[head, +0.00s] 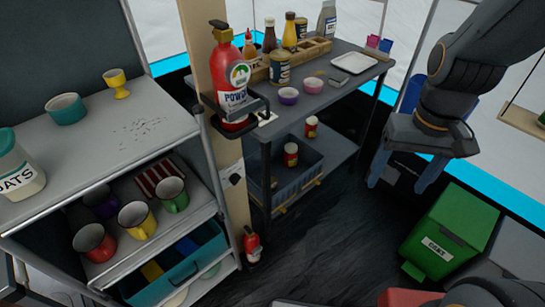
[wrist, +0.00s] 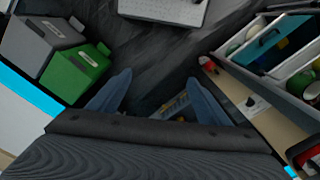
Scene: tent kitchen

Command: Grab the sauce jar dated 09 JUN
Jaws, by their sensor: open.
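No date reading 09 JUN is legible in either view. A dark jar with a pale label (head: 280,68) stands on the grey table's top, in front of the wooden bottle rack. Two red-and-white cans or jars stand lower, one on the lower shelf (head: 311,126) and one at the blue crate (head: 290,154); their print is too small to read. My gripper (head: 402,175) is open and empty, pointing down over the floor right of the table, apart from all of these. Its two blue fingers also show spread in the wrist view (wrist: 160,100).
A red fire extinguisher (head: 232,80) hangs on the post left of the table. Bowls (head: 288,95) and a white tray (head: 354,63) are on the tabletop. A green bin (head: 450,240) stands at right. A mug shelf (head: 110,140) fills the left. Dark floor between is clear.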

